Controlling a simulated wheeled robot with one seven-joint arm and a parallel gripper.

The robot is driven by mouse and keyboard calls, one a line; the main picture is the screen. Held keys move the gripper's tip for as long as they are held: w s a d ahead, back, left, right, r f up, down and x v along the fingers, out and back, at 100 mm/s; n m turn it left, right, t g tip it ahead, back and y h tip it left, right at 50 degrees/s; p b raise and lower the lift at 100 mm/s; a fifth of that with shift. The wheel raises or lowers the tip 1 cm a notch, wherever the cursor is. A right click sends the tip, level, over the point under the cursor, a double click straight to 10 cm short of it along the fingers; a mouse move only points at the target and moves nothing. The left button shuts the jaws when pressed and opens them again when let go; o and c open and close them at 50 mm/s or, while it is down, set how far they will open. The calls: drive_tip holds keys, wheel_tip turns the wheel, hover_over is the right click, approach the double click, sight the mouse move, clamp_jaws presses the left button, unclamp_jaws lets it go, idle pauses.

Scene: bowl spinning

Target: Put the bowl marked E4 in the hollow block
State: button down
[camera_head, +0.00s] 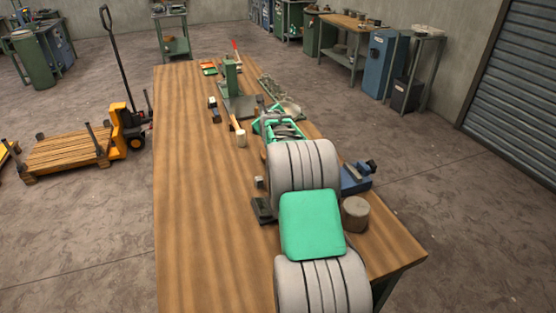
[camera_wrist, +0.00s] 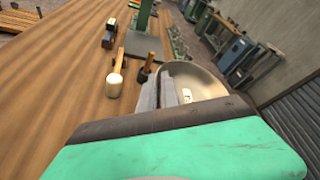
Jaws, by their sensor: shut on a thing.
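A pale metal bowl (camera_wrist: 208,82) is between the jaws of my gripper (camera_wrist: 172,92) in the wrist view, gripped near its left side. A small white label shows inside it, too small to read. In the head view the bowl (camera_head: 291,108) shows just beyond my gripper (camera_head: 280,122), above the bench's right side. My gripper is shut on the bowl. A round grey-brown block (camera_head: 355,215) stands at the bench's right edge beside my arm. It may be the hollow block, but I cannot make out a hollow in its top.
The wooden bench (camera_head: 190,180) is clear along its left side. A pale-headed mallet (camera_head: 240,137) lies left of my gripper. A green press (camera_head: 231,78) stands farther back. A blue vise (camera_head: 356,177) is at the right edge, and a dark block (camera_head: 262,210) lies left of my arm.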

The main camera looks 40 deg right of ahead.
wheel_tip(320, 180, down, 15)
drive_tip(key=shift+w+r+p, duration=0.15)
drive_tip(key=shift+p, duration=0.65)
drive_tip(key=shift+f+b, duration=0.35)
drive_tip(key=shift+b, duration=0.2)
drive_tip(key=shift+f+b, duration=0.3)
drive_tip(key=shift+b, duration=0.15)
